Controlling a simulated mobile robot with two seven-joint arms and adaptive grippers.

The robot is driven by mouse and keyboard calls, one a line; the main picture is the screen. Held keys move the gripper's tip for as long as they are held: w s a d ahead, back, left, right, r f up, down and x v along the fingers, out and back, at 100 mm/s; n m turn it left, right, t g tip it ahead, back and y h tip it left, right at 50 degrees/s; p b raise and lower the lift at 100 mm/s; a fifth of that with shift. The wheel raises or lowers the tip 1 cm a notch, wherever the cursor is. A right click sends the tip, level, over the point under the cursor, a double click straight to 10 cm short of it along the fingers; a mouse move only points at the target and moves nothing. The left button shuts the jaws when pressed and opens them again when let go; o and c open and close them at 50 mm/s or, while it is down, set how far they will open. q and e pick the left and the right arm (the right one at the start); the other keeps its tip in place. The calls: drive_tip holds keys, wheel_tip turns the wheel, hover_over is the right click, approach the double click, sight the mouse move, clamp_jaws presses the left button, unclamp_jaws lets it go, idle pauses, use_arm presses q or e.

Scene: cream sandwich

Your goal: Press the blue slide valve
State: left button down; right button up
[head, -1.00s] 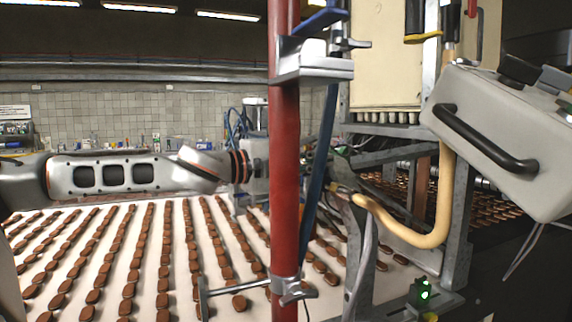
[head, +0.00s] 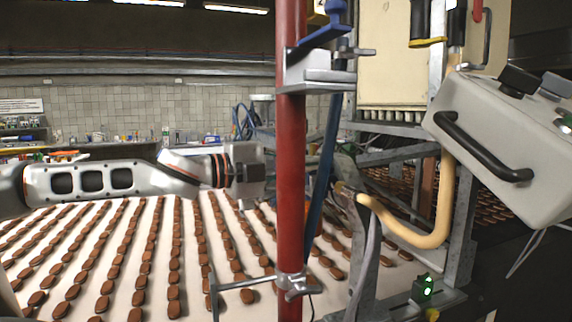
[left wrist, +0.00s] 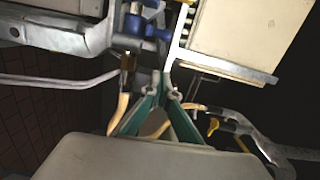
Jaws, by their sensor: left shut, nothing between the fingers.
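A blue lever-like part (head: 322,36) sits on a pale metal block clamped to the upper red pole in the head view. In the left wrist view a blue fitting (left wrist: 140,25) shows at the top, above a brass end and a yellow hose. I cannot tell whether these two are the same part. My left gripper (head: 262,178) is level behind the red pole, below and left of the blue lever, with its fingertips hidden there. In the left wrist view its green-edged fingers (left wrist: 166,82) meet at the tips, empty, apart from the blue fitting. My right gripper is not in view.
The red pole (head: 291,180) stands upright in front of the gripper. A yellow hose (head: 425,240) bends around a grey frame at right, beside a grey control box (head: 500,140). Rows of brown biscuits lie on the white conveyor (head: 190,290) below.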

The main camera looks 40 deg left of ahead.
use_arm(q)
drive_tip(key=b+v, duration=0.2)
drive_tip(key=v, duration=0.3)
drive_tip(key=shift+s, duration=0.15)
idle(0.7)
